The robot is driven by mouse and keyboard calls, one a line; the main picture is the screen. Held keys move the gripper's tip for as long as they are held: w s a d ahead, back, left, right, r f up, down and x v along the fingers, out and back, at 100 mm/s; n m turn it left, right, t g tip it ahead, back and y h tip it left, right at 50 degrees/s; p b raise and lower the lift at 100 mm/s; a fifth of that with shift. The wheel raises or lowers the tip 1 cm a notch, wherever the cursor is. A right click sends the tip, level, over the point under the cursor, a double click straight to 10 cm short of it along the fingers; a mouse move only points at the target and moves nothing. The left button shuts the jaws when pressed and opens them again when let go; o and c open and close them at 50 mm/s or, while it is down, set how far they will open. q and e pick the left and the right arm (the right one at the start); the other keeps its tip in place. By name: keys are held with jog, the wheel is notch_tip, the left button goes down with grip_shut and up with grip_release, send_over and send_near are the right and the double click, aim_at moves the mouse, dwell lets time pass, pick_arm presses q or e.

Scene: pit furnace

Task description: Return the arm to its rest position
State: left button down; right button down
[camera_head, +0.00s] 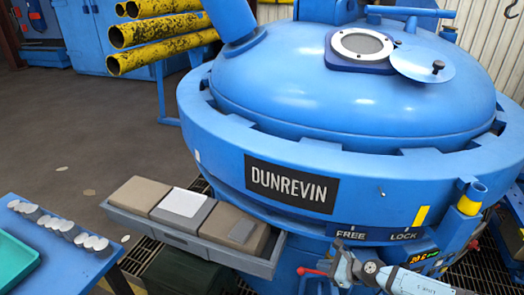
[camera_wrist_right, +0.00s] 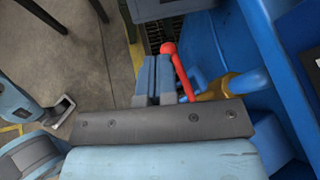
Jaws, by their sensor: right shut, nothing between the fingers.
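My right arm comes in from the bottom right of the head view. My right gripper (camera_head: 342,264) is in front of the blue furnace (camera_head: 225,140), below its FREE/LOCK plate (camera_head: 375,234). In the right wrist view its fingers (camera_wrist_right: 153,78) are shut together with nothing between them. A red lever (camera_head: 314,271) is just left of the gripper in the head view. In the wrist view the lever's red ball knob (camera_wrist_right: 169,47) is close beside the fingertips; I cannot tell whether they touch. My left gripper is not seen in the head view.
A grey tray (camera_head: 180,241) with brown blocks sticks out left of the furnace. A blue table (camera_head: 80,268) with small metal discs and a green tray (camera_head: 14,258) is at lower left. A brass valve body (camera_wrist_right: 213,88) is right of the fingers. Floor is open at left.

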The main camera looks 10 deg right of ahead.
jog(key=s+a+r+m+t+p, duration=0.6)
jog(key=s+a+m, duration=0.5)
jog(key=m, duration=0.8)
jog(key=s+r+m+g+h+p, duration=0.1)
jog(key=s+r+m+h+p, duration=0.1)
jog(key=s+m, duration=0.5)
jog(key=s+r+m+g+h+p, duration=0.2)
jog(key=s+m, duration=0.5)
jog(key=m, duration=1.1)
jog(key=shift+s+d+r+g+h, duration=0.15)
jog(key=shift+d+r+g+h, duration=0.2)
jog(key=shift+r+h, duration=0.35)
jog(key=shift+s+d+r, duration=0.1)
jog(key=shift+d, duration=0.05)
